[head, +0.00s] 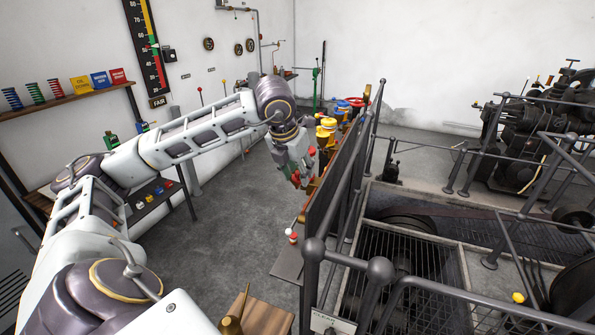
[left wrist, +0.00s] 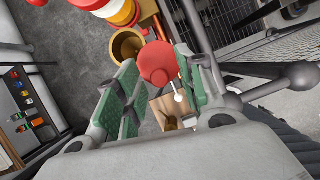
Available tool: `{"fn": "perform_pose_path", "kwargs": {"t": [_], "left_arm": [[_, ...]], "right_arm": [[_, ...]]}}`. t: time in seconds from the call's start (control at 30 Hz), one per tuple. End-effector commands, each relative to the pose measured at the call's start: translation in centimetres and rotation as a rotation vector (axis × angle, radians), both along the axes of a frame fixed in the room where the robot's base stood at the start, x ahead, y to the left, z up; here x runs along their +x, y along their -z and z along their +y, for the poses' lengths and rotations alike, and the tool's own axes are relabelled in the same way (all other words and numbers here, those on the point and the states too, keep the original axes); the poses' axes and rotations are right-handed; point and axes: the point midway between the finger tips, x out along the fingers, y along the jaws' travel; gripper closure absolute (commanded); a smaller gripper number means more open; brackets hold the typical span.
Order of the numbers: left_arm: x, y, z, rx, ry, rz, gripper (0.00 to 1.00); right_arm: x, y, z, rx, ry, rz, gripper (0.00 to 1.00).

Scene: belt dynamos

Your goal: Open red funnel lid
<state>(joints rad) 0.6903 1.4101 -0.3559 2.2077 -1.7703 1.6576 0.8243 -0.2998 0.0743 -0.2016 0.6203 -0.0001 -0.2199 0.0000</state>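The red funnel lid (left wrist: 157,65) is a round red disc with a small white knob, seen between my left gripper's fingers in the left wrist view. A brass funnel (left wrist: 128,45) beside it shows its dark open mouth. My left gripper (left wrist: 163,88) has its green-padded fingers apart on either side of the lid; I cannot tell whether a pad touches it. In the head view the left gripper (head: 299,178) points down beside the row of funnels, and its fingers and the lid are hard to separate there. My right gripper is in neither view.
Yellow funnels (head: 325,130) stand in a row beyond my left gripper. A dark railing (head: 345,190) runs close on its right, beside a grated pit (head: 400,260). Shelves (head: 65,100) line the left wall. The grey floor (head: 215,235) below the arm is clear.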

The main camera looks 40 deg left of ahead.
Motion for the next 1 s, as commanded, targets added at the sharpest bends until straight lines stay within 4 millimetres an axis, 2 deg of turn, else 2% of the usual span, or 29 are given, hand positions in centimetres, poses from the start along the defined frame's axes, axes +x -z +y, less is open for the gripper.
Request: {"fn": "perform_pose_path", "kwargs": {"t": [0.37, 1.0], "left_arm": [[-0.3, -0.8, 0.0, 0.0, 0.0, -0.001, 0.62], [-2.8, -7.1, -0.5, -0.002, 0.001, -0.002, 0.62]], "right_arm": [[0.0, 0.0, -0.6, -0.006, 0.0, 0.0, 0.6], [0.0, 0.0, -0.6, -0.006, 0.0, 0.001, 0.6]]}}
